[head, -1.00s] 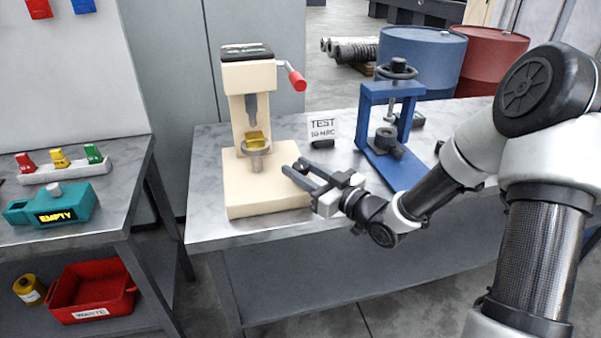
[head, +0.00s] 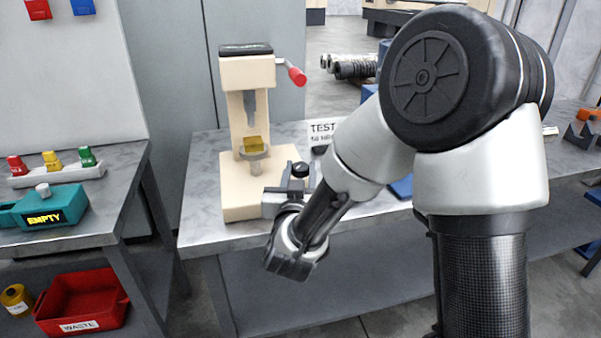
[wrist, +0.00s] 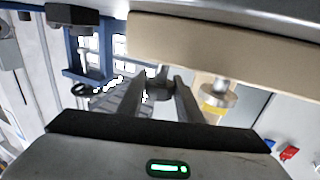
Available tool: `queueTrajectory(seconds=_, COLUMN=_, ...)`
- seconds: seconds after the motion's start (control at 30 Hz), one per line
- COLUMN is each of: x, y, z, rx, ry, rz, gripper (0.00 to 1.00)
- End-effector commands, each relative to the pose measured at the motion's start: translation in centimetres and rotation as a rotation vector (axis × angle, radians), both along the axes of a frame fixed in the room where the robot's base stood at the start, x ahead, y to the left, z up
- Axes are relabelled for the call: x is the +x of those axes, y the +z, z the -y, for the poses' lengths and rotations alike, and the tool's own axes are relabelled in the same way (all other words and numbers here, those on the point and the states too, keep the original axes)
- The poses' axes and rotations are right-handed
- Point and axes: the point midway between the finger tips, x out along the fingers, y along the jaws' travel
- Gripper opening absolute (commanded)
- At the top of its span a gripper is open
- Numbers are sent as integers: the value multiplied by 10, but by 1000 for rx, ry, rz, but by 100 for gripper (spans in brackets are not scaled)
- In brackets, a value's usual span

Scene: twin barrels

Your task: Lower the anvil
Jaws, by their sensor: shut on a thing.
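The cream hardness tester (head: 247,75) stands on the bench. Its round grey anvil (head: 254,156) sits on a short post above the base, with a yellow block (head: 253,144) on it, below the grey indenter (head: 250,103). Anvil (wrist: 221,94) and block (wrist: 212,109) also show in the wrist view, upside down. My gripper (head: 299,176) is at the right side of the tester's base. In the wrist view its fingers (wrist: 158,92) close on a small dark knob (wrist: 157,77), partly hidden. The knob's link to the anvil cannot be seen.
A red-tipped lever (head: 296,76) juts from the tester's upper right. A TEST card (head: 322,128) stands behind my gripper. The blue press (wrist: 92,45) is mostly hidden by my arm in the head view. The left bench holds a teal EMPTY box (head: 47,209).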

Motion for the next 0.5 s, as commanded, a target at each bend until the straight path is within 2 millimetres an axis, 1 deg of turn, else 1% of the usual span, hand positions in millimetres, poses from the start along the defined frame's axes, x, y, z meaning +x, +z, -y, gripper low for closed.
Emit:
queueTrajectory(seconds=0.03, x=0, y=1, z=-4, rx=2, ry=-15, rz=2, gripper=10)
queueTrajectory(seconds=0.23, x=0, y=1, z=-2, rx=2, ry=-78, rz=3, gripper=10)
queueTrajectory(seconds=0.5, x=1, y=1, z=-1, rx=3, ry=-102, rz=2, gripper=10)
